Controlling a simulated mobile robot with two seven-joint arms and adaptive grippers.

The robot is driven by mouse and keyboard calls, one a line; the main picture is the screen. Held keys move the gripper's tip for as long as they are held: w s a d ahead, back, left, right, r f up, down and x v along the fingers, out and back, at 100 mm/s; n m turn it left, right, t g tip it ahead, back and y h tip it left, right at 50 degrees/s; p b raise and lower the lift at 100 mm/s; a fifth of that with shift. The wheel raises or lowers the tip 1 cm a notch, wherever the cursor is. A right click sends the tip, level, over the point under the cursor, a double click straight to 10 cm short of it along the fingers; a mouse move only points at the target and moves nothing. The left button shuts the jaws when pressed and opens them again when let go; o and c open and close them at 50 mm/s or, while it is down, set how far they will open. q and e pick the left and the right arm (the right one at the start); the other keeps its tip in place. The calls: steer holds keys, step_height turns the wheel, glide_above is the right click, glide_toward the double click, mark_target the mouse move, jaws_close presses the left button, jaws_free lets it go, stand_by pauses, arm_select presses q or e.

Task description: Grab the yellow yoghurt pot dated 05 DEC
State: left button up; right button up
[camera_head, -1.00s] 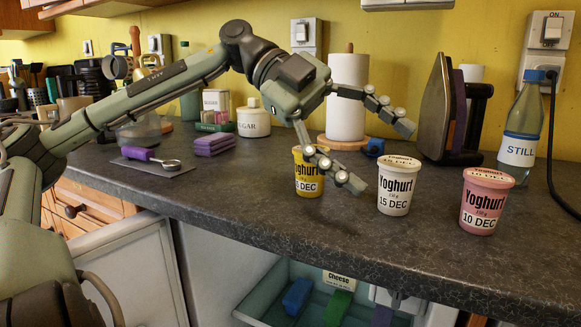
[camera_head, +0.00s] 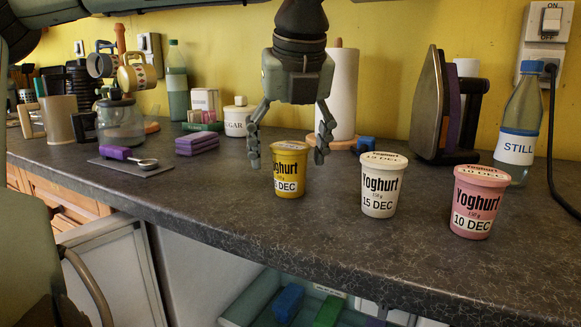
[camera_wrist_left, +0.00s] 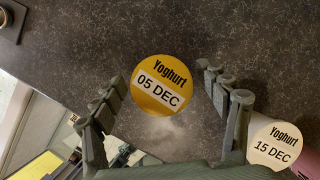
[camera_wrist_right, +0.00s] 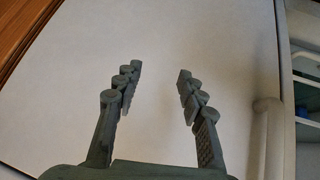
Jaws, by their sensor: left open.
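The yellow yoghurt pot (camera_head: 289,168) stands upright on the dark worktop. Its lid reads 05 DEC in the left wrist view (camera_wrist_left: 160,85). My left gripper (camera_head: 289,158) points down over it from behind, open, with one finger on each side of the pot and not closed on it. In the left wrist view the lid lies ahead between the spread fingers (camera_wrist_left: 169,95). A white pot (camera_head: 380,185) dated 15 DEC and a pink pot (camera_head: 474,200) dated 10 DEC stand to its right. My right gripper (camera_wrist_right: 157,75) is open and empty, facing a pale panel.
Behind stand a paper roll (camera_head: 341,95), an iron (camera_head: 428,105) and a STILL water bottle (camera_head: 521,118).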

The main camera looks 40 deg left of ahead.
mark_target(288, 166)
arm_select(q)
steer(key=shift+x, duration=1.5)
steer(key=shift+w, duration=0.1)
steer(key=shift+c, duration=0.6)
steer(key=shift+r, duration=0.1)
steer(key=c, duration=1.3)
